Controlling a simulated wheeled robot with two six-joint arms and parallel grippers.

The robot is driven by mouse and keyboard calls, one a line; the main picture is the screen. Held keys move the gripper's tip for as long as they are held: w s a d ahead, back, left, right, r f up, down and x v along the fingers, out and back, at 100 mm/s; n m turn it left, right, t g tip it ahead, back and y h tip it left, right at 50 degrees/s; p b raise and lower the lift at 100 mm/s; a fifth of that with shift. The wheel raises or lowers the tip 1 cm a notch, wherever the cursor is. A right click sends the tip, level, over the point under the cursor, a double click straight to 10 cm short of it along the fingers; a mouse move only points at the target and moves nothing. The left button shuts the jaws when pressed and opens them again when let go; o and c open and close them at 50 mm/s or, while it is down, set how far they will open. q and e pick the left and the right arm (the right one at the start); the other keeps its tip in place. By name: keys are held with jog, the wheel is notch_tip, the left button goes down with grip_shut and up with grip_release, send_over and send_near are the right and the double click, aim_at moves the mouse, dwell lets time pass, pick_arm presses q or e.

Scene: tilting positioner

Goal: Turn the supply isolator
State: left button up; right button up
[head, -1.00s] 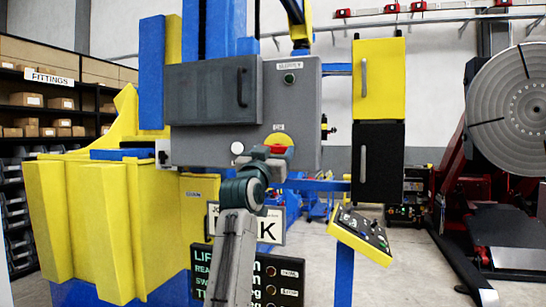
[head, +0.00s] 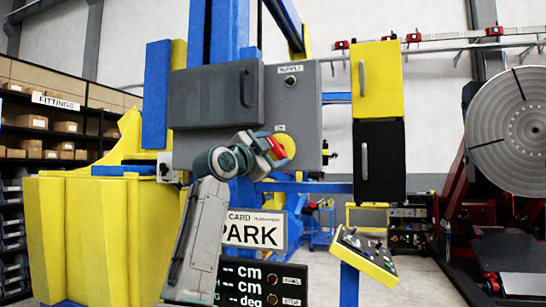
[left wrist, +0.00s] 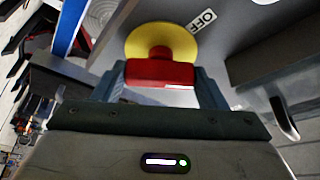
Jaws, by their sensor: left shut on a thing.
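The supply isolator is a red handle (head: 277,148) on a yellow round plate (head: 289,141), on the front of a grey cabinet (head: 305,112). My left gripper (head: 268,146) reaches it from the left and is shut on the red handle. In the left wrist view the red handle (left wrist: 160,73) sits between the two fingers, with the yellow plate (left wrist: 161,41) behind it. An OFF label (left wrist: 202,20) shows to the upper right of the plate. In the head view the gripper hides part of the handle. My right gripper is not in view.
A grey door with a dark handle (head: 215,97) is left of the isolator. A PARK card (head: 253,232) and a display panel (head: 262,284) are below. A yellow control box (head: 366,254) stands lower right, and yellow and black cabinets (head: 377,80) hang at right.

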pick_arm(q)
jog(key=shift+r+m+g+p, duration=0.1)
jog(key=shift+m+g+p, duration=0.45)
jog(key=shift+m, duration=1.35)
jog(key=shift+r+m+g+p, duration=0.15)
jog(key=shift+m+g, duration=0.8)
jog(key=shift+m, duration=0.95)
jog(key=shift+f, duration=0.15)
jog(key=shift+y, duration=0.3)
jog(key=o, duration=1)
